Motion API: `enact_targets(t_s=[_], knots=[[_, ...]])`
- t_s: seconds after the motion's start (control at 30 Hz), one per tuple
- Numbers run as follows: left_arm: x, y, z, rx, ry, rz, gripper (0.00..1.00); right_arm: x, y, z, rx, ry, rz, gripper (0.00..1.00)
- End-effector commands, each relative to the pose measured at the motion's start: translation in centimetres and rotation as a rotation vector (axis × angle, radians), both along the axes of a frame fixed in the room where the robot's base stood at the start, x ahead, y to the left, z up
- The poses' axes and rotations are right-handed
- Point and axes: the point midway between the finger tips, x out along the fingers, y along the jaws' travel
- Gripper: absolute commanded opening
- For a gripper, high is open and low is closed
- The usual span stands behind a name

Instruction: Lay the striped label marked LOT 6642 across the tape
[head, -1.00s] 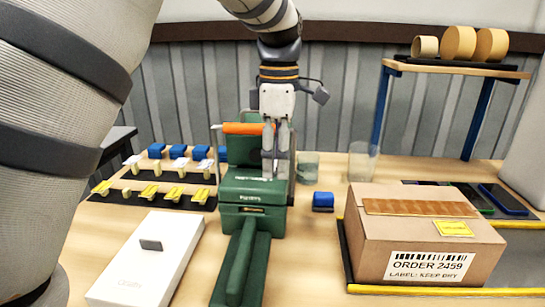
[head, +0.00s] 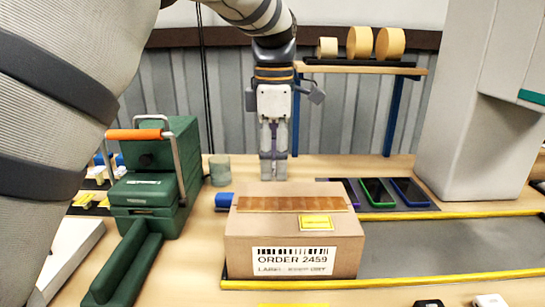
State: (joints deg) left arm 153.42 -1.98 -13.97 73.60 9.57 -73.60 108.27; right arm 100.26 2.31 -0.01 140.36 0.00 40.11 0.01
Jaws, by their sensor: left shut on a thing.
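A brown cardboard carton (head: 292,235) stands on the table, its front printed ORDER 2459. A strip of brown tape (head: 290,203) runs along its top, with a small yellow label (head: 317,223) in front of the tape. My left gripper (head: 273,172) points down behind the carton's rear edge, apart from the tape. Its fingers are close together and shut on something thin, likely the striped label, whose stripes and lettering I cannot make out. My right gripper is not in view.
A green machine with an orange handle (head: 150,175) stands left of the carton. Phones (head: 378,192) lie behind right. A shelf (head: 360,70) with tape rolls stands behind.

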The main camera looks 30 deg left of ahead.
Motion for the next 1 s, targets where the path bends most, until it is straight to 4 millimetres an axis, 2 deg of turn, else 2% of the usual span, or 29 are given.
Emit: enact_targets(t_s=[0.53,0.7,1.0], knots=[[0.0,0.0,-6.2,0.0,0.004,0.0,0.42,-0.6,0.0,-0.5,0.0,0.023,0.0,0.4],[0.0,0.0,-6.9,0.0,0.002,-0.001,0.42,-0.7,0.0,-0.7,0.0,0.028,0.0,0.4],[0.0,0.0,-6.9,0.0,-0.001,-0.001,0.42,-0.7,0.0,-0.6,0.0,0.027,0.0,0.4]])
